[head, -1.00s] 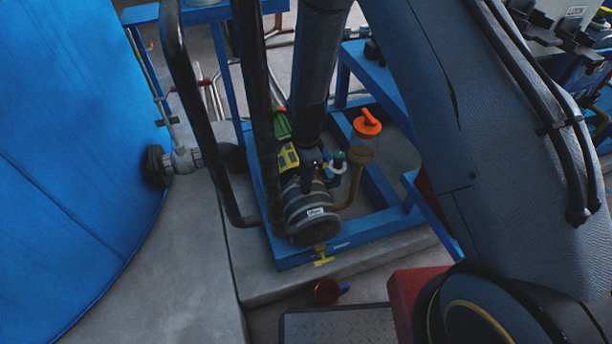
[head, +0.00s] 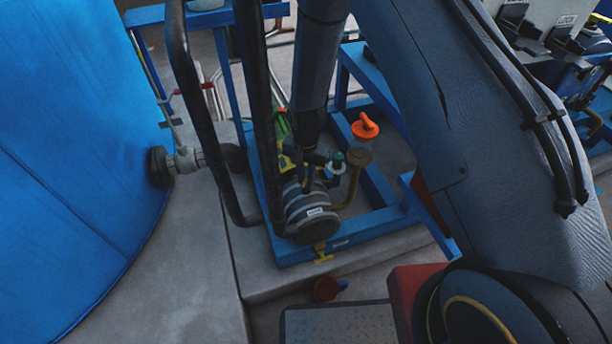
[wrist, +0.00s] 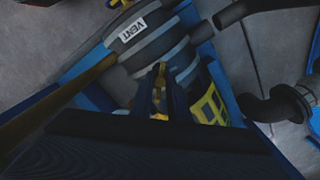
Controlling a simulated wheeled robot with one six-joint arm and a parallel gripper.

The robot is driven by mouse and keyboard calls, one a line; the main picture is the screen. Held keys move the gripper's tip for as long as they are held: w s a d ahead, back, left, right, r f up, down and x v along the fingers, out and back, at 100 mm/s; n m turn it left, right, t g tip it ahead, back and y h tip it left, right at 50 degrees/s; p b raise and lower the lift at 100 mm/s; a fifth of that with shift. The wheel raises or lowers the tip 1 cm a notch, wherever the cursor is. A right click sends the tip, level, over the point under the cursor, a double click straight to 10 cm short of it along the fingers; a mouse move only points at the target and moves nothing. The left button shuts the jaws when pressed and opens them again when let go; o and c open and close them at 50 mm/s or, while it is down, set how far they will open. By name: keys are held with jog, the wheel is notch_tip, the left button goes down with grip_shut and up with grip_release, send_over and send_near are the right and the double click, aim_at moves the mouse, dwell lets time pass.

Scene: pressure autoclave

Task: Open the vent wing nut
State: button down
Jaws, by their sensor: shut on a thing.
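The vent unit is a banded grey cylinder (head: 310,222) with a white label, low in the blue frame. In the wrist view the grey cylinder (wrist: 158,45) carries a label reading VENT. My gripper (wrist: 160,90) points at the cylinder's side, with its dark fingers close together. A small yellow piece, apparently the vent wing nut (wrist: 160,69), shows between the fingertips. The jaws are shut on it, and they cover most of it. In the head view my gripper (head: 307,183) reaches down to the top of the cylinder, and the wing nut cannot be made out.
A blue frame (head: 370,232) surrounds the unit. Black pipes (head: 190,110) rise close on the left, beside a large blue tank (head: 70,170). An orange-capped jar (head: 365,128) and a brass pipe (head: 354,180) stand to the right. A yellow handle (head: 323,253) sits below.

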aim_at(306, 181)
jog(key=n, duration=0.5)
jog(key=shift+n+p, duration=0.3)
jog(key=shift+p, duration=0.1)
jog(key=n, duration=0.6)
dwell(0.3)
jog(key=c, duration=1.7)
grip_release()
jog(key=shift+r, duration=3.95)
